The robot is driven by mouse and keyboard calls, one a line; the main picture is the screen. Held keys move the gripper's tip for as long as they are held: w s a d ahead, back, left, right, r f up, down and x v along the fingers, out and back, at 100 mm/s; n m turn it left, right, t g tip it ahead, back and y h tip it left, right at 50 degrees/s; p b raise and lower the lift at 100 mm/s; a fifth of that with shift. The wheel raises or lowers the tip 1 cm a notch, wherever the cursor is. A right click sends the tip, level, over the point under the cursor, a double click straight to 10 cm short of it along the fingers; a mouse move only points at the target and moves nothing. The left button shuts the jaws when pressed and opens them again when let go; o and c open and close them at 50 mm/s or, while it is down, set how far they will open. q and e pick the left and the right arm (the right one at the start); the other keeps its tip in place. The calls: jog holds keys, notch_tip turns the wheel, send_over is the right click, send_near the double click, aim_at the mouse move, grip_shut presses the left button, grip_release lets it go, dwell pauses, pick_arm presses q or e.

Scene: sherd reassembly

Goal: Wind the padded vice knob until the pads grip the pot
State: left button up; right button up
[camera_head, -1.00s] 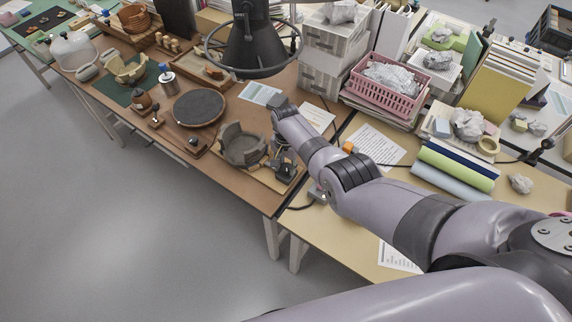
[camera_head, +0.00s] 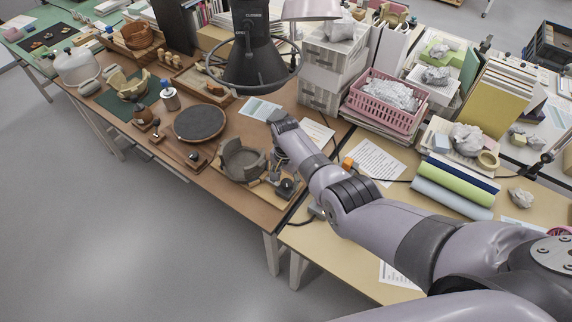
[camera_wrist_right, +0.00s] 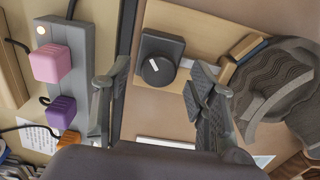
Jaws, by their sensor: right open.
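The grey, broken-rimmed pot (camera_head: 243,163) sits on a wooden vice board at the front of the brown table. The vice's dark round knob (camera_head: 286,187) is right of the pot. In the right wrist view the knob (camera_wrist_right: 157,70) has a white mark and sits on a black block, with a rod running toward a wood-and-blue pad (camera_wrist_right: 250,48) beside the ribbed pot (camera_wrist_right: 275,85). My right gripper (camera_wrist_right: 155,92) is open and empty. Its fingers lie either side of the knob in the picture, without visible contact. The left gripper is out of view.
A power strip (camera_wrist_right: 62,100) with pink and purple plugs lies beside the vice, left in the wrist view. A dark round turntable (camera_head: 199,123) stands left of the pot. A pink basket (camera_head: 388,105) stands at the back right.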

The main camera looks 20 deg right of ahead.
aim_at(286, 183)
notch_tip(286, 183, up, 11)
dwell(0.4)
dwell(0.4)
